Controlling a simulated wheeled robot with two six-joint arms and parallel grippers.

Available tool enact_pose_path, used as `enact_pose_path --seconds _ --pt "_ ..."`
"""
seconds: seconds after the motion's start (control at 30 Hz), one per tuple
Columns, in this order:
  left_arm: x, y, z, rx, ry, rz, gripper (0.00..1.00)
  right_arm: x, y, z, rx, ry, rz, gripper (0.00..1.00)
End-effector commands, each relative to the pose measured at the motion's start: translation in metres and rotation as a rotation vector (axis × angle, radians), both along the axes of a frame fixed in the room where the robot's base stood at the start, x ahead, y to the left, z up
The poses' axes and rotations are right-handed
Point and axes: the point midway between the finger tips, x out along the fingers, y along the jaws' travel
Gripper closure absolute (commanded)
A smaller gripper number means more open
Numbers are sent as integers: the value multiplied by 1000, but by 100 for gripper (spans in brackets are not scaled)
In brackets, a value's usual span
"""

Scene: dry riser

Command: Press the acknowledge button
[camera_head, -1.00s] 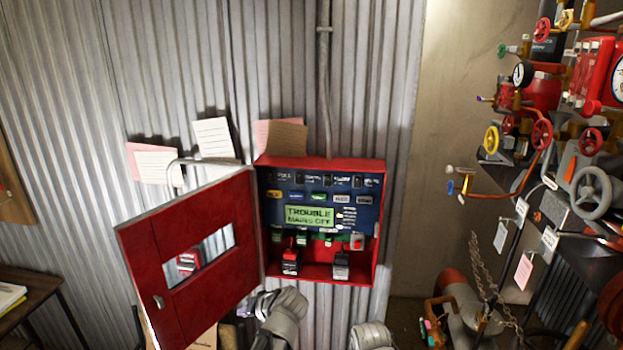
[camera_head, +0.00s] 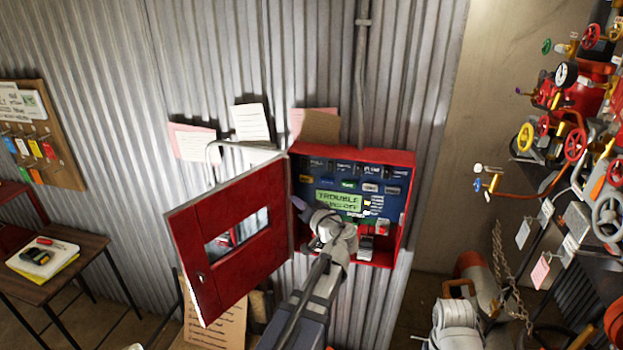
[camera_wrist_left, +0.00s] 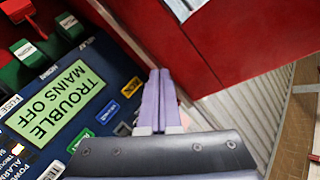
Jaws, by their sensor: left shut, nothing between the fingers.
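The red alarm panel (camera_head: 408,215) hangs open on the corrugated wall. Its blue face has a green display (camera_head: 338,201) reading TROUBLE, MAINS OFF, and a row of coloured buttons beside it. In the left wrist view the row shows yellow (camera_wrist_left: 131,87), blue (camera_wrist_left: 107,110) and green (camera_wrist_left: 83,138) buttons. Their labels are too small to read, so I cannot tell which is acknowledge. My left gripper (camera_head: 299,204) is in front of the panel's left side. Its purple fingers (camera_wrist_left: 160,75) are shut and empty, near the yellow button; contact is unclear.
The red panel door (camera_head: 245,256) stands open to the left, close to my left gripper. Notes are pinned above. A small table (camera_head: 70,267) stands at far left. Pipes and valve wheels (camera_head: 575,145) crowd the right.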

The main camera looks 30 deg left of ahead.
Motion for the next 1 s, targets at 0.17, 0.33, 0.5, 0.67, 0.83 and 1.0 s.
enact_pose_path --seconds 0.17,0.33,0.5,0.67,0.83,1.0 --pt "0 0 0 0 1 0 100 0 0 0 0 0 0 50" --pt "5 1 0 0 1 0 100 0 0 0 0 0 0 50" --pt "17 3 0 -1 2 1 100 0 0 0 0 0 0 50" --pt "36 8 0 -1 2 1 100 0 0 0 0 0 0 50" --pt "59 13 0 -1 2 1 100 0 0 0 0 0 0 50" --pt "78 18 0 -1 2 1 100 0 0 0 0 0 0 50"
